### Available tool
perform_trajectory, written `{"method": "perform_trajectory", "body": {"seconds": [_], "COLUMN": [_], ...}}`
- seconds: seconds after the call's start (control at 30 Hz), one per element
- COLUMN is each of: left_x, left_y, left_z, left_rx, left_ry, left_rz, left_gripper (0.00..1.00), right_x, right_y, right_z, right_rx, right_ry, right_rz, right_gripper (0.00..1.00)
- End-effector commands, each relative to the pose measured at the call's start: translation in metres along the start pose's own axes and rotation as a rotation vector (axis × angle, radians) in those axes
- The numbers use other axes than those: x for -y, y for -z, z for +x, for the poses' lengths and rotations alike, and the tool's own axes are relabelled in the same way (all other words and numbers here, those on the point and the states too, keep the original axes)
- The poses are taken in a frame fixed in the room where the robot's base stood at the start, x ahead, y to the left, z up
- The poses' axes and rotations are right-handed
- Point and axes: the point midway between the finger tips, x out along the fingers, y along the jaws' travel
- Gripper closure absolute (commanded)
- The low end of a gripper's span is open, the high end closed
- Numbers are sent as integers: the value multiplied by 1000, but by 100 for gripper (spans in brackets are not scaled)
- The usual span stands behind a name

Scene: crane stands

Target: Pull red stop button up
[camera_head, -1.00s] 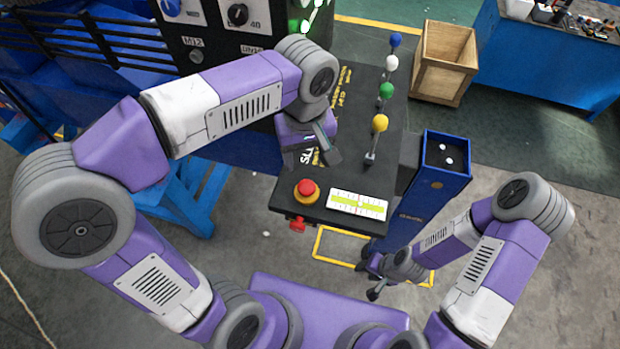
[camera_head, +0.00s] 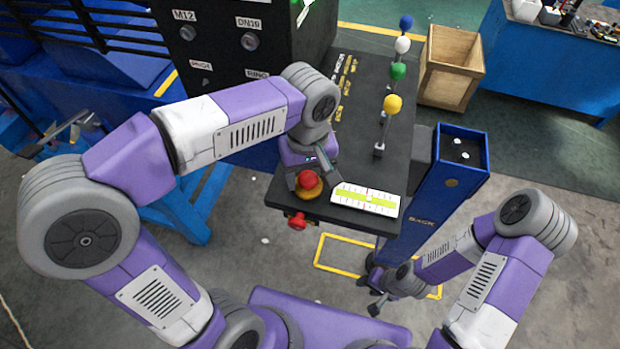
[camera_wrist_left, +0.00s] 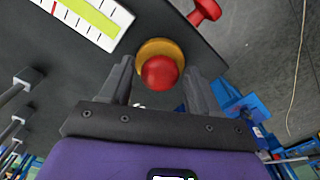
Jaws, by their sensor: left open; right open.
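The red stop button (camera_head: 307,180) is a red mushroom head on a yellow base, at the near left corner of the black console top (camera_head: 352,106). In the left wrist view the red button (camera_wrist_left: 160,72) and its yellow base sit between the two fingertips. My left gripper (camera_head: 312,178) is open around the button in the head view; it also shows open in the left wrist view (camera_wrist_left: 160,75). Whether the fingers touch the button I cannot tell. My right gripper (camera_head: 376,290) is open and empty, low beside the blue post, away from the console.
A white and green gauge strip (camera_head: 365,199) lies right of the button. Several levers with coloured knobs, one yellow (camera_head: 393,104), rise from the console. A red knob (camera_head: 297,221) sticks out of its front. A blue post (camera_head: 436,198) stands at right.

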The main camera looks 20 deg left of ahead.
Motion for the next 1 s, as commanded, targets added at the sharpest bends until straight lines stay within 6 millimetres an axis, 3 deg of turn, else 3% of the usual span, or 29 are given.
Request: {"method": "perform_trajectory", "body": {"seconds": [0.17,0.47,1.0], "left_x": [0,0,0], "left_y": [0,0,0], "left_z": [-1,-1,-14], "left_rx": [0,0,0], "left_ry": [0,0,-1], "left_rz": [0,0,0], "left_gripper": [38,81,81], "right_x": [0,0,4], "right_y": [0,0,0], "right_z": [-1,-1,-12], "right_rx": [0,0,0], "right_ry": [0,0,0], "right_rz": [0,0,0], "right_gripper": [57,57,57]}}
